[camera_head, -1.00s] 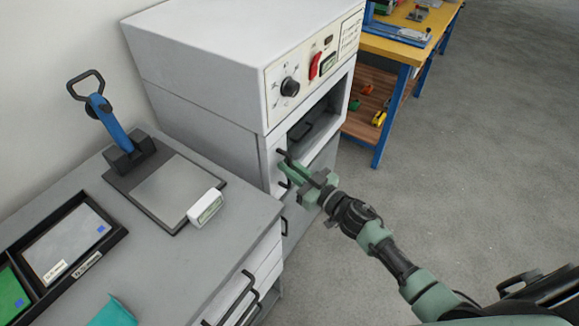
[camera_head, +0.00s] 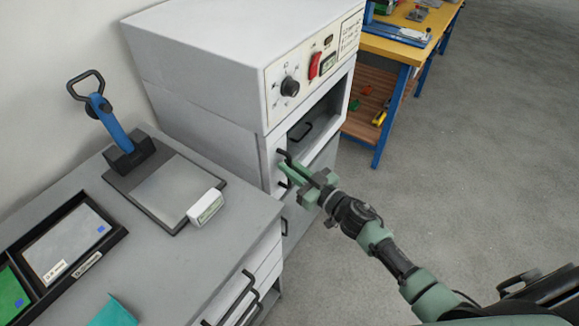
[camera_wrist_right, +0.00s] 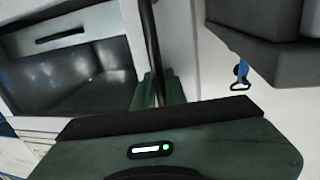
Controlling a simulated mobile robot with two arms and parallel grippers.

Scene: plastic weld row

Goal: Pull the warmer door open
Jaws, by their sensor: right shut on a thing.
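The warmer (camera_head: 205,60) is a white cabinet with a black knob and a red switch. Its white-framed front (camera_head: 268,150) surrounds a grey recess or window (camera_head: 318,118). I cannot tell whether this is glass or an opening, or how far the door stands open. My right gripper (camera_head: 287,168) is at the black bar handle on the left side of this front. In the right wrist view the dark handle bar (camera_wrist_right: 151,40) runs down between the green fingers (camera_wrist_right: 156,88), and the gripper is shut on it. My left gripper is out of view.
A grey counter (camera_head: 150,270) with drawers and black handles stands left of the warmer. It bears a blue-handled press (camera_head: 100,108), a small white box (camera_head: 205,207) and a tray (camera_head: 112,262). A yellow-topped workbench (camera_head: 400,45) stands behind. The floor at right is clear.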

